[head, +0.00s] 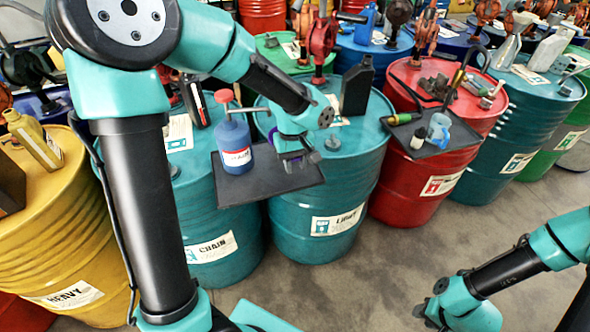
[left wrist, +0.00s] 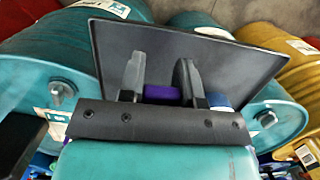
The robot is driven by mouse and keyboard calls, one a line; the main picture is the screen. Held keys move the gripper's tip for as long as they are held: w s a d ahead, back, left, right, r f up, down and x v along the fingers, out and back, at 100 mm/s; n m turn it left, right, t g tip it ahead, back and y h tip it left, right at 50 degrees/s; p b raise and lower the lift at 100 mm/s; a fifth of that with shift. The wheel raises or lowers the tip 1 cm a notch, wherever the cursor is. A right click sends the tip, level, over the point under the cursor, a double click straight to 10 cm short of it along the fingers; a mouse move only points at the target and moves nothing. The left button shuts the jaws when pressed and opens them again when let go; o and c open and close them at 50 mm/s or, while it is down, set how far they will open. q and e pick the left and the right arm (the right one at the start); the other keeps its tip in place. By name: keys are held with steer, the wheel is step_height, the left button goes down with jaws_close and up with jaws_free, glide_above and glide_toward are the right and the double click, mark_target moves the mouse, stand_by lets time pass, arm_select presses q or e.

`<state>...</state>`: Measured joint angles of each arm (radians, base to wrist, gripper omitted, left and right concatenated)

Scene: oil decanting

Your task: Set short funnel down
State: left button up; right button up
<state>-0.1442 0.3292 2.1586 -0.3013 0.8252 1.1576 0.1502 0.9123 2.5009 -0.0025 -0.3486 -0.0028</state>
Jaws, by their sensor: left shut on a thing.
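My left gripper (head: 291,160) is low over the right part of a black tray (head: 262,192). In the left wrist view its two fingers (left wrist: 160,88) are closed on a purple piece (left wrist: 162,93), which I take to be the short funnel. Only a band of it shows between the fingers; the rest is hidden. I cannot tell whether it touches the tray (left wrist: 225,60). A blue container with a red pump top (head: 235,140) stands on the tray, left of my gripper. My right gripper (head: 425,312) is at the lower right, away from the drums; its fingers are unclear.
The tray lies across the fronts of two teal drums, labelled CHAIN (head: 211,248) and LIGHT (head: 337,222). A black bottle (head: 356,88) stands behind my gripper. A yellow HEAVY drum (head: 62,270) is left. A red drum (head: 392,195) with another black tray (head: 449,145) is right.

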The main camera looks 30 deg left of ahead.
arm_select(q)
steer(key=shift+w+a+f, duration=0.2)
steer(key=shift+w, duration=0.2)
steer(key=shift+f, duration=1.6)
steer(key=shift+f, duration=0.15)
steer(key=o, duration=0.9)
steer(key=r, duration=0.4)
steer(key=w+a+r, duration=0.1)
steer(key=r, duration=0.7)
steer(key=shift+w+a+r, duration=0.1)
steer(key=shift+w+a, duration=0.05)
